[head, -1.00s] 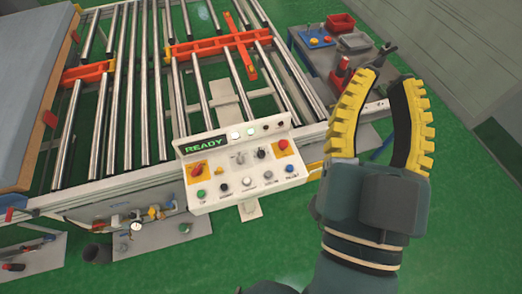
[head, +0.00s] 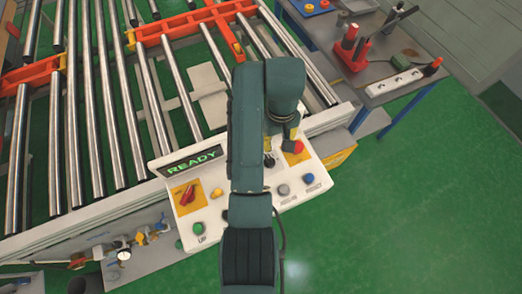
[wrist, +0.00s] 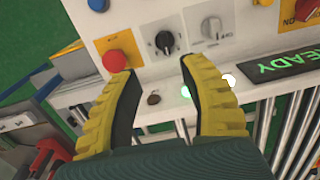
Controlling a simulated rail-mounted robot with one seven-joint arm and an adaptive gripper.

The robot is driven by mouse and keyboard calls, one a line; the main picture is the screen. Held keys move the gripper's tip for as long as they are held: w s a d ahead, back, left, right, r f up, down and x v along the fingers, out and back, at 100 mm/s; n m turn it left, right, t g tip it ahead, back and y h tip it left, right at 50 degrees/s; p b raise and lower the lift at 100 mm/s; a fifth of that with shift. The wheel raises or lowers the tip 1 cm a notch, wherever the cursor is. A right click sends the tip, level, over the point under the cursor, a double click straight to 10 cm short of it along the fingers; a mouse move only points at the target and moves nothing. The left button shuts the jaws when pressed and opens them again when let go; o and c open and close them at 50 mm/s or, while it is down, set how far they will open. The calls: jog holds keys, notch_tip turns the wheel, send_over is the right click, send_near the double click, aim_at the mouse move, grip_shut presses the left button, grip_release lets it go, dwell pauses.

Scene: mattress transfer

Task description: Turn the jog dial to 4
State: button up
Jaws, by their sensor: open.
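The control panel (head: 178,155) is white and slanted, with a green READY display. A black dial (wrist: 165,42) with a pale pointer and marks around it shows in the wrist view, left of a grey selector knob (wrist: 211,27). The marks are too small to read. The black dial also shows in the head view (head: 268,160), beside my arm. My gripper (wrist: 158,68) is open and empty, its yellow-backed fingers spread below the black dial and apart from it in the wrist picture. In the head view my arm hides the panel's middle and most of the gripper.
A red button (wrist: 115,61) on a yellow plate is close to the left finger. Blue (head: 309,179), grey (head: 283,190) and green (head: 199,228) buttons line the panel's front. A red rotary switch (head: 187,195) sits at its left. Rollers (head: 110,100) lie behind; a tool table (head: 385,50) stands right.

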jog(key=f+b, duration=0.1)
jog(key=f, duration=0.5)
jog(key=w+a+f+b, duration=0.1)
jog(key=f, duration=0.5)
jog(key=f+b, duration=0.2)
jog(key=f, duration=0.3)
jog(key=shift+w+a+f, duration=0.2)
jog(key=shift+a+f, duration=0.05)
jog(key=shift+f, duration=0.15)
grip_shut()
